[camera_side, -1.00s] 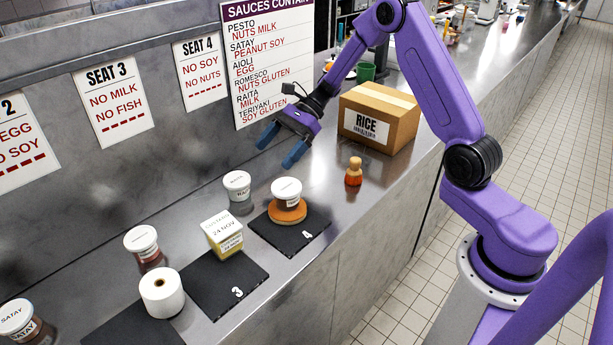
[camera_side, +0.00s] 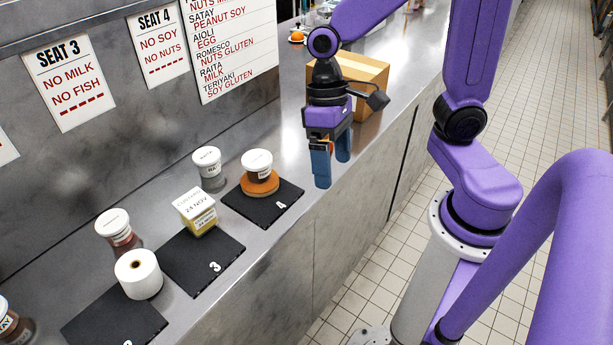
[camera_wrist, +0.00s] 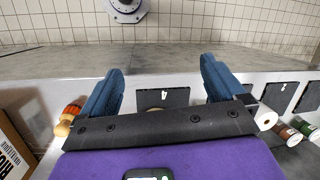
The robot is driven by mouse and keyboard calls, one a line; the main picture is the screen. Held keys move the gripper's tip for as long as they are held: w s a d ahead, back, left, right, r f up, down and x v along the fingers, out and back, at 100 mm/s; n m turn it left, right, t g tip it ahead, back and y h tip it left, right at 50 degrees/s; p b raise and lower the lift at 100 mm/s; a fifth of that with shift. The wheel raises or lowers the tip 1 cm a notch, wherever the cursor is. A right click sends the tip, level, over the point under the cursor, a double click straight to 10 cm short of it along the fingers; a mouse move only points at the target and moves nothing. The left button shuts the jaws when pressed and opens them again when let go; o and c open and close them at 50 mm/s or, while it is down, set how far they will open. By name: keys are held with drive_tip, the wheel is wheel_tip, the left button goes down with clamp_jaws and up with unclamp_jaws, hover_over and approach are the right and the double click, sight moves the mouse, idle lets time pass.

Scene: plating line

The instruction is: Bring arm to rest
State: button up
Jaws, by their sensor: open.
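My purple gripper (camera_side: 332,170) with blue fingers points down near the front edge of the steel counter, to the right of slate 4. Its two fingers stand apart with nothing held between them. In the wrist view, both fingers of my gripper (camera_wrist: 160,85) show, with slate 4 (camera_wrist: 168,98) behind the gap. The small orange bottle with a tan top (camera_wrist: 70,115) lies left of the left finger in the wrist view. In the side view my gripper hides that bottle.
The rice box (camera_side: 362,75) stands behind my gripper. Slate 4 (camera_side: 272,213) bears an orange disc with a white-lidded tub (camera_side: 257,163). A yellow carton (camera_side: 195,212) stands on slate 3 (camera_side: 225,262). A white roll (camera_side: 138,274) and several jars stand farther left.

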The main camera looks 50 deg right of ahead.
drive_tip(key=s+d+r+n+t+h, duration=0.1)
drive_tip(key=s+d+n, duration=0.3)
drive_tip(key=s+n, duration=0.5)
drive_tip(key=shift+n+t, duration=0.5)
drive_tip(key=shift+t, duration=0.4)
